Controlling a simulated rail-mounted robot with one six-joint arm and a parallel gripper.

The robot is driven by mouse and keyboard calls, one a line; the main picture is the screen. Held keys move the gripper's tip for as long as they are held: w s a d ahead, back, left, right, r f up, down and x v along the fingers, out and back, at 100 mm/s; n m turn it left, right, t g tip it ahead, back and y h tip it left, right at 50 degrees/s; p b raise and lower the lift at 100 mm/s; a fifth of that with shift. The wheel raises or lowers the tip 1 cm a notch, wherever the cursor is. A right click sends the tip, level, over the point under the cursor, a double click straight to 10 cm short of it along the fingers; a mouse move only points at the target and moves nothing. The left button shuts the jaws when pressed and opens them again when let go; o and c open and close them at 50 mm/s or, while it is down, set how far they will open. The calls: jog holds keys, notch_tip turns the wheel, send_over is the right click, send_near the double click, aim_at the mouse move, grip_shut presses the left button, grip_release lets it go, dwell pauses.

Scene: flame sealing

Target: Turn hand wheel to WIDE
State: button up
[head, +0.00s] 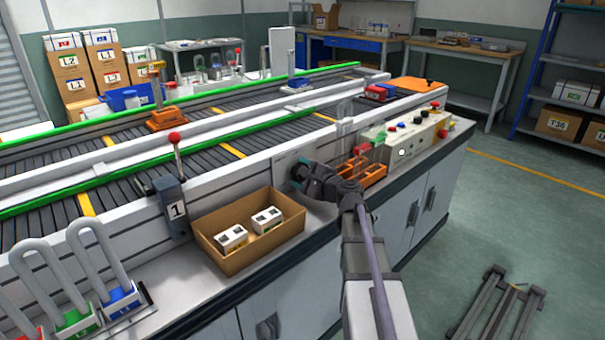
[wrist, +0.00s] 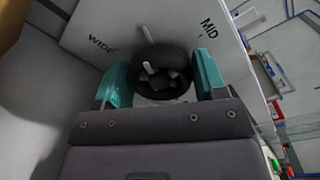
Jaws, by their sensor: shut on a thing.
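The hand wheel (wrist: 160,84) is a dark round wheel with spokes, mounted on a pale plate (wrist: 135,20). The plate carries the words WIDE (wrist: 103,46) on the left and MID (wrist: 209,29) on the right. A light mark (wrist: 147,37) shows above the wheel, between the two words; another light bar lies across the wheel. My gripper (wrist: 162,70) has its teal fingers on both sides of the wheel and is shut on it. In the head view my gripper (head: 308,178) is at the plate on the conveyor's front side and mostly hides the wheel.
An open cardboard box (head: 232,258) with two white cartons stands left of my gripper. A lever with a red knob (head: 174,137) is further left. Orange holders (head: 373,173) and a control box (head: 415,135) with buttons are to the right.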

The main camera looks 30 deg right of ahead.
jog(key=n, duration=0.5)
jog(key=shift+a+f+n, duration=0.1)
jog(key=shift+n, duration=0.2)
dwell(0.4)
jog(key=o, duration=0.9)
jog(key=v, duration=1.1)
jog(key=shift+a, duration=0.15)
